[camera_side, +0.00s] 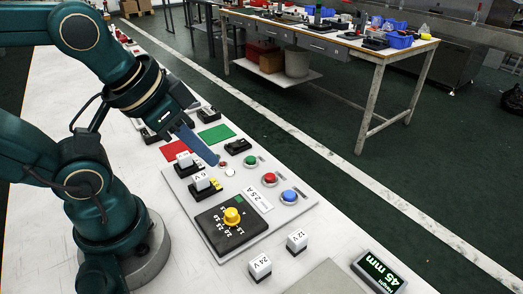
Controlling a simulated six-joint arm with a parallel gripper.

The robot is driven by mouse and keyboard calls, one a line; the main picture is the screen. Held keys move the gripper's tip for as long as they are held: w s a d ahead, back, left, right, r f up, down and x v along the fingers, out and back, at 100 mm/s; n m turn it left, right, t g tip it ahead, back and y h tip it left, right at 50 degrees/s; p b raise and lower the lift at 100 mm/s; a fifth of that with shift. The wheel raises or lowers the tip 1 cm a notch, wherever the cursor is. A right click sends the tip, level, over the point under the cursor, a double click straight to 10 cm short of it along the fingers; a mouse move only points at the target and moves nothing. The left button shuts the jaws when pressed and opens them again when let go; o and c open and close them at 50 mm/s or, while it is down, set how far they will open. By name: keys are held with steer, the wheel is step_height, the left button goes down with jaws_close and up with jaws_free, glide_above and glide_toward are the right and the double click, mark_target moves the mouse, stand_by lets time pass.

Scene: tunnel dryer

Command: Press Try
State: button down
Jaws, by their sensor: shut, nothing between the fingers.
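A grey panel (281,222) lies on the white table and carries a row of round push buttons: green (250,160), red (270,178) and blue (289,196). Small labels sit beside them, but I cannot read which one says Try. My gripper (216,162) is shut and empty, a slim blue-grey tip pointing down to the right. Its tip appears just left of a small red round piece (223,164) and a white one (230,172), left of the green button. I cannot tell whether it touches the panel.
A black dial block with a yellow knob (232,216), a "2.5 A" plate (257,199) and white cubes (201,181) are on the panel. Loose 12 V (297,239) and 24 V (260,266) cubes stand in front. A "45 mm" display (378,272) is at lower right.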

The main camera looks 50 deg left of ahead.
stand_by(0.9)
steer(key=w+a+r+m+t+y, duration=0.1)
steer(key=w+a+r+m+t, duration=0.2)
steer(key=w+r+m+t, duration=0.35)
steer(key=w+a+r+m+t+y, duration=0.1)
steer(key=w+a+r+m+t, duration=0.25)
steer(key=w+m, duration=0.55)
steer(key=a+f+m+g+h, duration=0.2)
steer(key=f+m+g, duration=0.1)
steer(key=f+m, duration=0.3)
steer(key=s+a+f+m+g+h, duration=0.1)
steer(key=a+f+m+g+h, duration=0.1)
steer(key=f+m, duration=0.5)
steer(key=shift+s+m+g+h, duration=0.3)
steer(key=shift+m+g+h, duration=0.1)
steer(key=shift+m+g, duration=0.6)
